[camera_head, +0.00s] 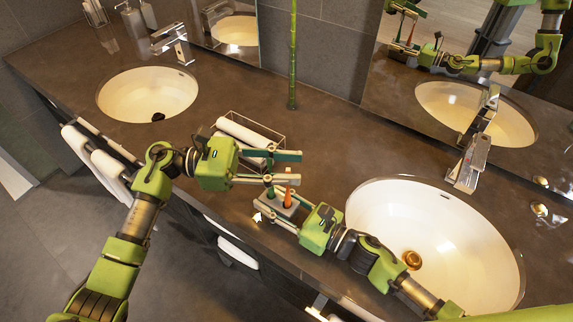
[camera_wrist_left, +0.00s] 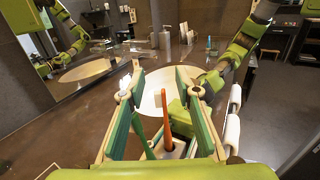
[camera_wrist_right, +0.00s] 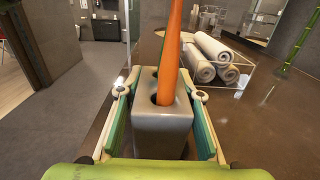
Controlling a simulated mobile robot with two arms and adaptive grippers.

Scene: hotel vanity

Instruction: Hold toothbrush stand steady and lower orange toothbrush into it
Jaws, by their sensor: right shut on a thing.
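The grey toothbrush stand (camera_head: 287,211) is on the dark counter near its front edge. My right gripper (camera_head: 266,204) is shut on it, with a finger on either side in the right wrist view (camera_wrist_right: 160,125). The orange toothbrush (camera_head: 288,196) stands in a hole of the stand. My left gripper (camera_head: 297,168) is open above the stand. In the left wrist view the orange toothbrush (camera_wrist_left: 166,122) shows between its spread fingers, apparently untouched.
A white sink (camera_head: 440,240) lies to the right, another sink (camera_head: 148,95) at the back left. A green bamboo stalk (camera_head: 293,60) rises behind. Towels hang along the counter front.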

